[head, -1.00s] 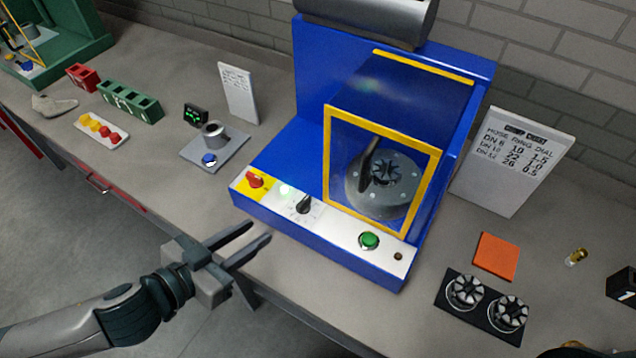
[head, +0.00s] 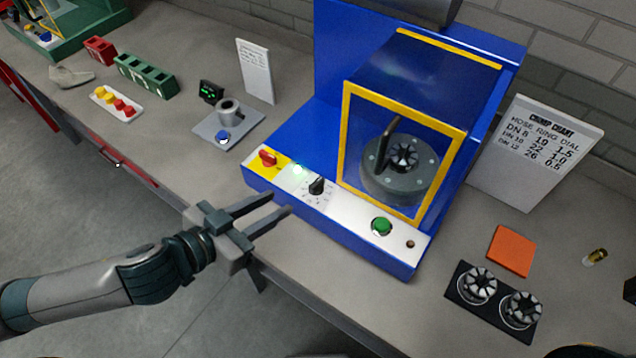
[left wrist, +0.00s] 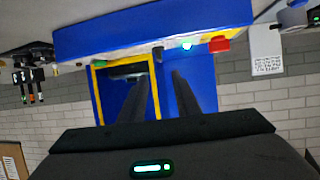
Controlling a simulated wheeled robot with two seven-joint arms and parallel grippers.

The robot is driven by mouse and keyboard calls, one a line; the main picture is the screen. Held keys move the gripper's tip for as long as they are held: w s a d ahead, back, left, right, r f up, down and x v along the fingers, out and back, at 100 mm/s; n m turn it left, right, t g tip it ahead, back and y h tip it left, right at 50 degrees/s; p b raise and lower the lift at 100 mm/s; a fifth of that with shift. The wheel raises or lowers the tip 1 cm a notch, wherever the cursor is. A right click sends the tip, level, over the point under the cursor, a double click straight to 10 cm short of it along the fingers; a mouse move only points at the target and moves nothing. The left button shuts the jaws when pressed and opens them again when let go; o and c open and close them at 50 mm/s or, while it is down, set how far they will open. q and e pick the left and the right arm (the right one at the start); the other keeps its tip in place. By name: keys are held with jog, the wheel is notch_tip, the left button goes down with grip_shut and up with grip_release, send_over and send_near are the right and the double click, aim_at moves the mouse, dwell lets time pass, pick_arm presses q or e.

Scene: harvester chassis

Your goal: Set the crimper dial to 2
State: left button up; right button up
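The crimper (head: 330,236) is a blue machine with a yellow-framed clear guard, and it stands on the grey bench. Its black dial (head: 317,186) sits on the white front panel, between a lit green lamp (head: 298,169) and the green button (head: 381,226). The dial's scale is too small to read. My left gripper (head: 281,204) is open and empty, just in front of the panel's left part, with its fingers pointing toward the dial and apart from it. In the left wrist view, the dial (left wrist: 158,47) shows small and dark beyond the fingers. My right gripper is not in view.
A red switch (head: 268,158) on a yellow plate is left of the dial. A crimp chart (head: 535,155) stands at the right. An orange pad (head: 511,251) and a black tray with two die sets (head: 462,296) lie on the bench at right.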

aim_at(317, 182)
pick_arm(q)
jog(key=x, duration=1.5)
jog(key=shift+b, duration=0.35)
jog(key=shift+f, duration=0.1)
jog(key=shift+c, duration=0.6)
grip_shut()
